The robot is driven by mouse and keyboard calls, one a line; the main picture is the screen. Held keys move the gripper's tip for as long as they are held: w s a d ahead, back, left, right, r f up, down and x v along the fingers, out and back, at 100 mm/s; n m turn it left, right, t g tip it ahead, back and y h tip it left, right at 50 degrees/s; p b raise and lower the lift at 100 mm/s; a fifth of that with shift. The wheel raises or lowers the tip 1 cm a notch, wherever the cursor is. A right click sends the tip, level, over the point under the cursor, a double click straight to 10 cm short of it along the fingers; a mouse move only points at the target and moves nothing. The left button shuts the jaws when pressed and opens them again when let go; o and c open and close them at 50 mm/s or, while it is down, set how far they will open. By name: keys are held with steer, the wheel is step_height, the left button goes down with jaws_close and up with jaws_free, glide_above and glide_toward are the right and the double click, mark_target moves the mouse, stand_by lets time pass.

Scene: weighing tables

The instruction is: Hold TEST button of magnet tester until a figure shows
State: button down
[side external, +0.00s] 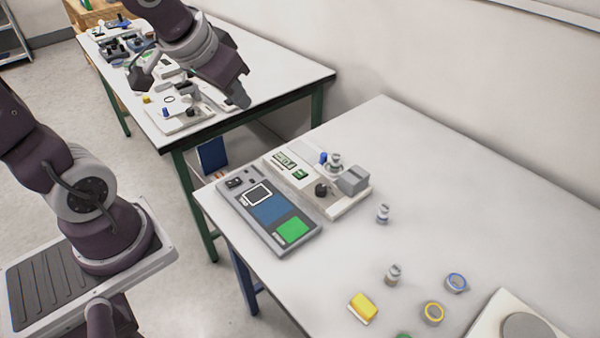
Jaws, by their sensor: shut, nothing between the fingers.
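My gripper (240,101) is shut and empty, high in the picture, with its fingers pointing down. In the picture it overlaps the far table's front edge, apart from the near table's devices. A white-based instrument (343,207) stands at the near table's back left corner. It has a small display (285,160), a green part (300,175), a black knob (321,190) and a grey block (353,180). It may be the magnet tester; labels and any figure are too small to read. I cannot tell which part is TEST.
Beside it lies a grey panel (312,236) with blue and green areas. Metal weights (383,213), ringed pieces (456,283) and a yellow block (363,308) stand on the near table (480,200). The far table (280,75) holds several instruments. A gap separates the tables.

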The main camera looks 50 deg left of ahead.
steer(key=w+a+f+n+h, duration=0.1)
steer(key=w+a+f, duration=0.3)
steer(key=w+f, duration=0.5)
steer(key=n+t+h, duration=0.2)
steer(key=t+h, duration=0.1)
steer(key=h, duration=0.1)
glide_above(296, 174)
step_height(296, 174, down, 8)
steer(key=shift+f, duration=4.4)
steer(key=shift+f, duration=0.4)
